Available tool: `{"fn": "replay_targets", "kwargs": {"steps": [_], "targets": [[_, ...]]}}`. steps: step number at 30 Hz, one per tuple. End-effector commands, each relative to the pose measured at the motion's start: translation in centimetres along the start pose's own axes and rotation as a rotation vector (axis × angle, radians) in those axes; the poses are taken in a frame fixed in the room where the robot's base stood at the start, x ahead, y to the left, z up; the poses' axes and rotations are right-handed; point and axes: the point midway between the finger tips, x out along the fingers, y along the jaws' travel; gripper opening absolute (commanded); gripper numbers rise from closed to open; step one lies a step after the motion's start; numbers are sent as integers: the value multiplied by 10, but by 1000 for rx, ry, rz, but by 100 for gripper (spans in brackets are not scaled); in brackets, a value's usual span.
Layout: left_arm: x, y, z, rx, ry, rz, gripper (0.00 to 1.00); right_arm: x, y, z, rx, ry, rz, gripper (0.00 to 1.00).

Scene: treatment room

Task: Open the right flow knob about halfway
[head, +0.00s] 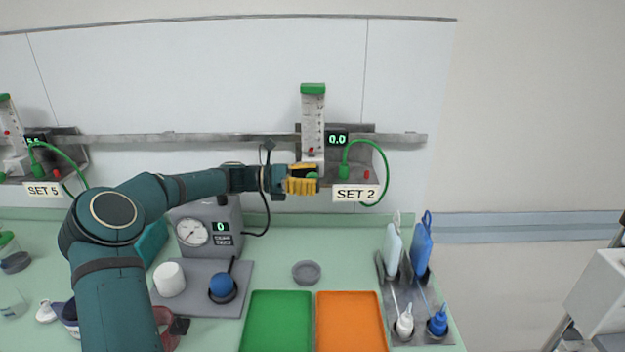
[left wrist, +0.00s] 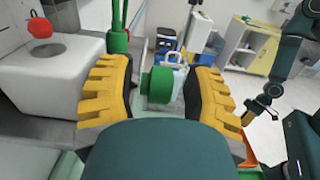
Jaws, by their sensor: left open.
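The right flowmeter (head: 313,125) is a clear upright tube with a green cap on the wall rail. Its display (head: 337,139) reads 0.0, and the label (head: 356,193) below says SET 2. Its green knob (left wrist: 158,86) shows between the yellow fingers in the left wrist view; the fingers partly hide it in the head view. My left gripper (head: 306,178) is open around the knob, with a gap visible on each side. My right gripper (left wrist: 262,104) appears small at the right of the left wrist view; its finger state is unclear.
The left flowmeter (head: 12,130), labelled SET 5, is at the far left. A green hose (head: 382,160) loops right of the right flowmeter. Below are a grey gauge box (head: 193,212), a green tray (head: 277,325), an orange tray (head: 350,325) and a bottle rack (head: 399,326).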

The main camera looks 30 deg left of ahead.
Motion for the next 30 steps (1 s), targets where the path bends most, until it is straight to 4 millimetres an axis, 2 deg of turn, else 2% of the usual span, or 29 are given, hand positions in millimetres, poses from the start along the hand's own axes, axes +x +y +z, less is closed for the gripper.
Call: {"fn": "replay_targets", "kwargs": {"steps": [3, 4, 8, 16, 24, 30], "targets": [[0, 0, 0, 0, 0, 0, 50, 0, 0, 0, 0, 0, 0, 47], [0, 0, 0, 0, 0, 0, 46, 0, 0, 0, 0, 0, 0, 47], [0, 0, 0, 0, 0, 0, 0, 0, 0, 0, 0, 0, 0, 47], [0, -1, -1, -2, -3, -4, 0, 0, 0, 0, 0, 0, 0, 47], [0, -2, -1, -5, -126, -7, 0, -10, -4, -2, 2, 5, 1, 47], [0, -2, -2, -3, -130, -8, 0, -9, -3, -2, 2, 5, 1, 47]]}}
